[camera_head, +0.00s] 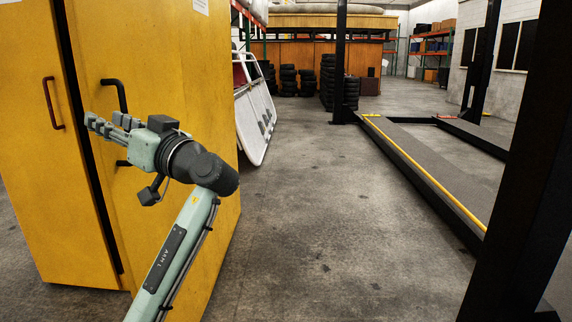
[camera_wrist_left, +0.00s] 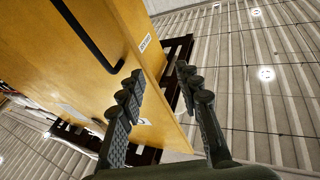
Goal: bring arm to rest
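My left arm (camera_head: 178,256) reaches up from the bottom of the head view, bent at the wrist. My left gripper (camera_head: 103,124) is raised in front of the yellow cabinet (camera_head: 178,75), close to the black door handle (camera_head: 121,97). I cannot tell the exact gap to the door. In the left wrist view the two fingers of the gripper (camera_wrist_left: 159,76) stand apart with nothing between them. The cabinet side (camera_wrist_left: 85,62) and a dark handle (camera_wrist_left: 88,38) show beyond them. My right gripper is in neither view.
A second, dark red handle (camera_head: 53,103) is on the cabinet's left door. A white panel (camera_head: 252,112) leans behind the cabinet. Black lift posts (camera_head: 528,150) and a ramp with a yellow edge (camera_head: 425,170) stand at right. The concrete floor (camera_head: 320,220) between is clear.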

